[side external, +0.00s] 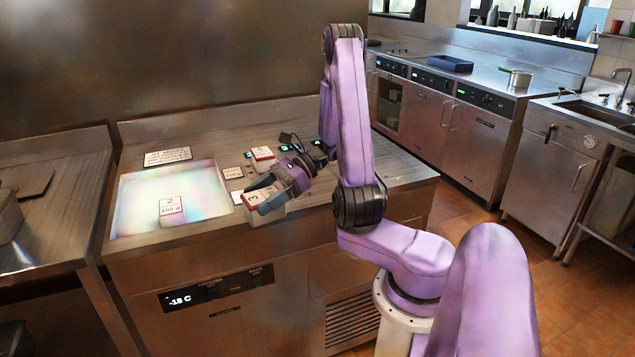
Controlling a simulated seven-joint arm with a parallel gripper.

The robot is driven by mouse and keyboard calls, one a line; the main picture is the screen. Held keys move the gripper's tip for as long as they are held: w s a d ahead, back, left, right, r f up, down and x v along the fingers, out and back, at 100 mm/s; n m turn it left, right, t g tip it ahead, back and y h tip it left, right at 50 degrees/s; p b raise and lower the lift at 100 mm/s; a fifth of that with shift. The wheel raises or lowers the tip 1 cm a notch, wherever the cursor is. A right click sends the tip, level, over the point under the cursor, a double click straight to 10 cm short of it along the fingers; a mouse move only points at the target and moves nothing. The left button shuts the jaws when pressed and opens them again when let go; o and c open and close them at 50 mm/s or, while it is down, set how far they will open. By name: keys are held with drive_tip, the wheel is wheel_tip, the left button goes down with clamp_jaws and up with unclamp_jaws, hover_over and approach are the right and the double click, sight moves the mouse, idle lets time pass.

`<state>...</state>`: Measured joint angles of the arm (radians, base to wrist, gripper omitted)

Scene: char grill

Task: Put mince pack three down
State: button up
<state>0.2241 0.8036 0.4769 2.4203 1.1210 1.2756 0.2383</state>
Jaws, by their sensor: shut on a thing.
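Mince pack three (267,215) is a white block with a red-edged label reading 3. My gripper (263,193) is shut on it, with the fingers over its top. The pack is near the front edge of the steel counter, just right of the bright well. I cannot tell whether its underside touches the counter. Pack two (171,212), with a red-edged label reading 2, lies inside the bright well towards its front right. Another red-and-white pack (262,154) sits on the counter behind my gripper; its number is too small to read.
The bright recessed well (140,196) has free room left of and behind pack two. A printed sign (167,156) stands at its back edge. Small tags (233,173) lie on the counter right of the well. A front panel (220,288) reads -18 C.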

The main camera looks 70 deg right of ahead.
drive_tip(key=d+r+m+t+h, duration=0.4)
drive_tip(key=d+m+t+h, duration=0.1)
drive_tip(key=d+m+h, duration=0.6)
drive_tip(key=s+d+r+m+g+h, duration=0.3)
drive_tip(key=s+d+m+g+h, duration=0.1)
drive_tip(key=s+d+m+h, duration=0.5)
drive_tip(key=shift+n, duration=0.3)
drive_tip(key=w+d+f, duration=0.2)
drive_tip(key=d+f, duration=0.1)
drive_tip(key=d, duration=0.1)
drive_tip(key=w+d+f, duration=0.3)
drive_tip(key=f, duration=0.1)
drive_tip(key=w+d+f, duration=0.3)
drive_tip(key=d, duration=0.1)
drive_tip(key=shift+w+d+f, duration=0.15)
drive_tip(key=shift+d+f, duration=0.05)
drive_tip(key=shift+d, duration=0.1)
drive_tip(key=shift+f, duration=1.5)
drive_tip(key=o, duration=1.3)
drive_tip(key=shift+f, duration=0.15)
